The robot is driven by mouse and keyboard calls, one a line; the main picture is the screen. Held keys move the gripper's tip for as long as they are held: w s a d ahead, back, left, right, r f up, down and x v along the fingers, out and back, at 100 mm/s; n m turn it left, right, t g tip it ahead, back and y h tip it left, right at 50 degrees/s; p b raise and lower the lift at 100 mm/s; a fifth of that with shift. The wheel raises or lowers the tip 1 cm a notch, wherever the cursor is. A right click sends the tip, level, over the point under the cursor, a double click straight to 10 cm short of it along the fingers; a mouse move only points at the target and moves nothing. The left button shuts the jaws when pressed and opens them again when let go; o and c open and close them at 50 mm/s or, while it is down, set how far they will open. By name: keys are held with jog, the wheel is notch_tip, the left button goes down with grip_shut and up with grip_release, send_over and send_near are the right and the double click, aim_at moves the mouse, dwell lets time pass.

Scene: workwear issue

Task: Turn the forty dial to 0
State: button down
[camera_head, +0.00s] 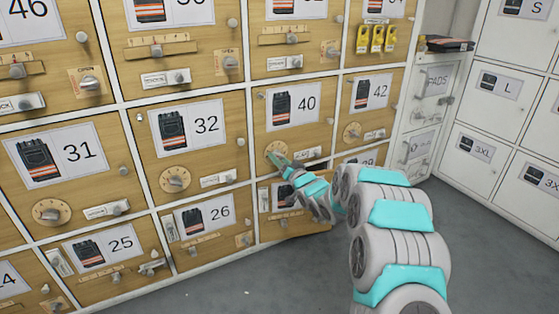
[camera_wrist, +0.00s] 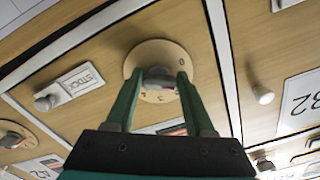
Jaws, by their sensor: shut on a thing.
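The forty door (camera_head: 306,120) is a wooden panel with a picture of folded workwear and the number 40. Its round dial (camera_head: 277,147) sits at the lower left of the door, partly hidden by my gripper (camera_head: 281,161). In the wrist view the dial's pale disc (camera_wrist: 150,49) carries small digits, with a 0 at its upper right. My gripper (camera_wrist: 158,84) has its two green fingers on either side of the dial's grey knob (camera_wrist: 157,75), shut on it. Which digit the knob points at cannot be told.
A label and latch knob (camera_head: 307,154) are right of the dial. The thirty-two door (camera_head: 207,126) with its own dial is to the left, the forty-two door (camera_head: 373,95) to the right. Grey floor (camera_head: 440,230) is clear.

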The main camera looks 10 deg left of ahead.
jog(key=shift+n, duration=0.3)
jog(key=shift+w+d+f+n+b, duration=0.1)
jog(key=shift+n+b, duration=0.5)
jog(key=shift+n, duration=1.2)
jog(key=shift+w+d+n+b, duration=0.1)
jog(key=shift+n+b, duration=0.5)
jog(key=shift+n, duration=1.2)
jog(key=shift+c, duration=1.3)
grip_release()
jog(key=shift+s, duration=0.15)
jog(key=v, duration=0.7)
jog(key=shift+s+d+p, duration=0.2)
jog(key=shift+s+p, duration=0.05)
jog(key=shift+p, duration=0.15)
